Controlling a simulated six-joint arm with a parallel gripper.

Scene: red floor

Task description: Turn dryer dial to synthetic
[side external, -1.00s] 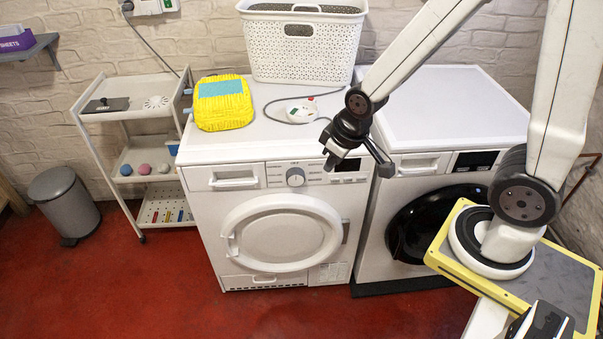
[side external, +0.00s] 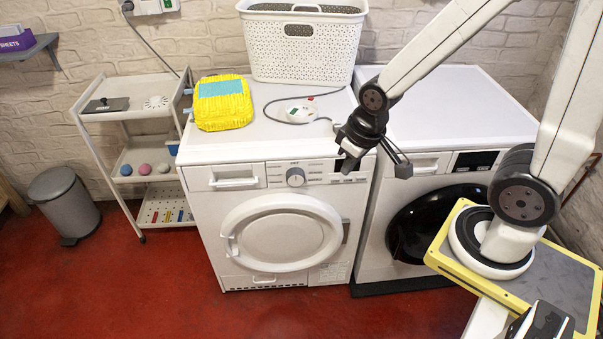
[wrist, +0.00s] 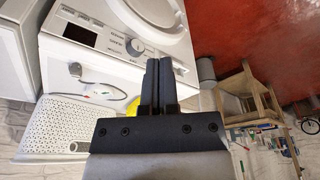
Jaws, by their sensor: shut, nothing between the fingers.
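The dryer (side external: 205,235) is the white machine on the left, with a round door and a control panel along its top front. Its dial (side external: 295,177) is a grey round knob near the panel's middle; the wrist view shows it too (wrist: 135,46), just left of my fingertips. The marks around it are too small to read, and I cannot tell which setting it points at. My gripper (side external: 347,172) is shut and empty. It is in front of the panel's right part, to the right of the dial and apart from it.
A second machine (side external: 455,110) with a dark door stands at right. On the dryer are a white basket (side external: 270,60), a yellow bundle (side external: 222,118) and a white corded item (side external: 302,112). A trolley (side external: 105,110) and bin (side external: 65,200) stand left. Floor in front is clear.

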